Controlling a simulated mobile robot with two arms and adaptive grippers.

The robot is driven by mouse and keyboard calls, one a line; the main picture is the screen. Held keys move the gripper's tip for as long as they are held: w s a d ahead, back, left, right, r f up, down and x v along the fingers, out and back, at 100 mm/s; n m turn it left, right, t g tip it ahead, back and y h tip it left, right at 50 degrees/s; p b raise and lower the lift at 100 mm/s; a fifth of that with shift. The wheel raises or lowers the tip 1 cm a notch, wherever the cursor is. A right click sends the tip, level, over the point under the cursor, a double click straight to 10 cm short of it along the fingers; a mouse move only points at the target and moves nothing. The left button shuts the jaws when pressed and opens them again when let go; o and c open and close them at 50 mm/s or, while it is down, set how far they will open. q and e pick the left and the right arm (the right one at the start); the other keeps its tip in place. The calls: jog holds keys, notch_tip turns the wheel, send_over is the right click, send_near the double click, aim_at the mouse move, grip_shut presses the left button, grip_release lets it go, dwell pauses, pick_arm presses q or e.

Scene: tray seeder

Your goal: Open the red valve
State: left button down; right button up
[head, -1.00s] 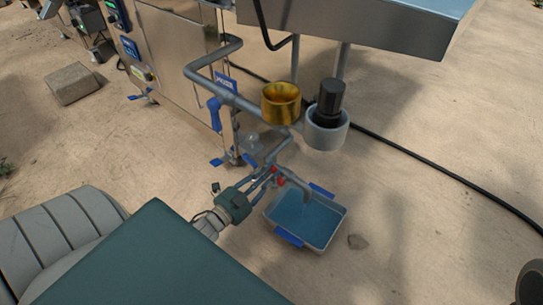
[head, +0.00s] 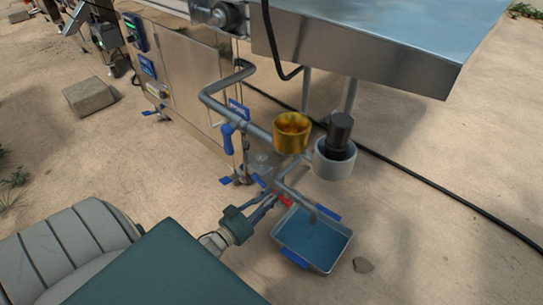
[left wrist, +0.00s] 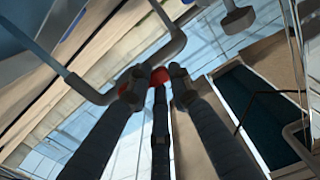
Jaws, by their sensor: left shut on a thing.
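The red valve (head: 284,200) sits on the thin grey pipe just above the metal basin (head: 345,250). My left gripper (head: 273,201) reaches it from the lower left, and its fingers are closed on the valve's handle. In the left wrist view the red handle (left wrist: 158,77) shows between the fingertips (left wrist: 157,86), with the grey pipe just beyond. The fingers hide part of the handle. The pipe's spout ends over the basin, which holds blue water. My right gripper is not in view.
A brass cup (head: 292,134) and a grey cup with a black cylinder (head: 340,130) stand above the basin. A blue-handled lever (head: 227,138) is on the larger pipe. A steel cabinet (head: 185,70) stands behind. A black cable and a stone lie on sandy ground.

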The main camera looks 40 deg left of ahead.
pick_arm(q)
jog(key=shift+a+f+n, duration=0.1)
jog(key=shift+f+n, duration=0.3)
jog(key=shift+n, duration=0.4)
jog(key=c, duration=1.6)
grip_release()
jog(key=shift+s, duration=0.1)
jog(key=s, duration=0.8)
jog(key=s+a, duration=0.1)
jog(key=s, duration=0.3)
jog(key=shift+w, duration=0.1)
